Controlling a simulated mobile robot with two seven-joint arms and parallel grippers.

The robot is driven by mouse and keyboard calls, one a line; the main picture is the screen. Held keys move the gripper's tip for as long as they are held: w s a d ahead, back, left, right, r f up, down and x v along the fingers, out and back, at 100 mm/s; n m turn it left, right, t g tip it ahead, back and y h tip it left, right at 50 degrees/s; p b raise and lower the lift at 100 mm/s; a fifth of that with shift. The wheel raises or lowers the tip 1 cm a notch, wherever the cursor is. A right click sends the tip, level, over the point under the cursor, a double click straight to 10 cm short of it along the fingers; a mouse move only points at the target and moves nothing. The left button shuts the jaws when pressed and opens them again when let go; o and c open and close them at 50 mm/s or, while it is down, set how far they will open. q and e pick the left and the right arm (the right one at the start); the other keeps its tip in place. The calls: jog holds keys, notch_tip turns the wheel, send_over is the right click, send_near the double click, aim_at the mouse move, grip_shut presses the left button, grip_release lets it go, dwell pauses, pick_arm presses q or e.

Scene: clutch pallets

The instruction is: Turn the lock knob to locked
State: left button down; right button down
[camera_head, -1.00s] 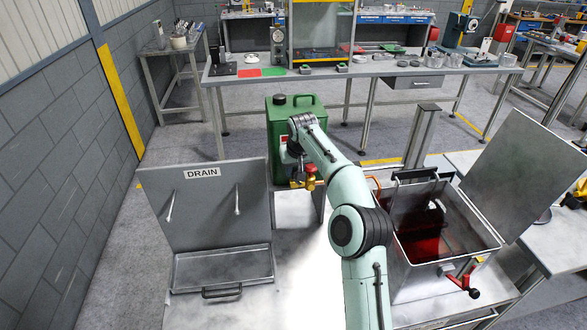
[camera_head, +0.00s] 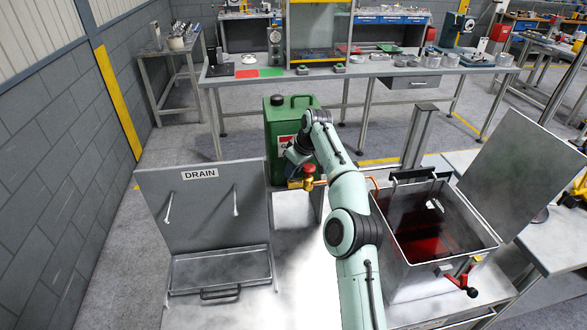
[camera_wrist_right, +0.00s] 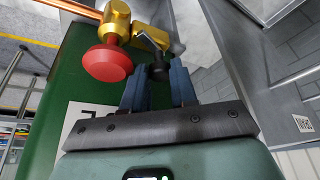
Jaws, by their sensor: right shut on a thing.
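A brass valve (camera_head: 296,184) with a red knob (camera_head: 308,169) stands in front of the green can. In the right wrist view the red knob (camera_wrist_right: 108,62) and brass body (camera_wrist_right: 118,20) are beside the fingers. A dark knob (camera_wrist_right: 158,70) at the end of a short grey lever, next to the brass body, is between the fingertips. My right gripper (camera_wrist_right: 158,84) is shut on this dark knob. In the head view the gripper (camera_head: 291,160) is small and its fingers are hard to make out. My left gripper is out of view. No lock marking is legible.
A green can (camera_head: 280,122) stands right behind the valve. A copper pipe (camera_head: 345,181) runs from the valve toward a steel tank (camera_head: 480,244) of dark red liquid at right. A panel marked DRAIN (camera_head: 203,215) stands at left over a shallow tray (camera_head: 222,286).

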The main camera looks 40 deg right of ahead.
dwell(0.3)
jog(key=c, duration=1.2)
grip_release()
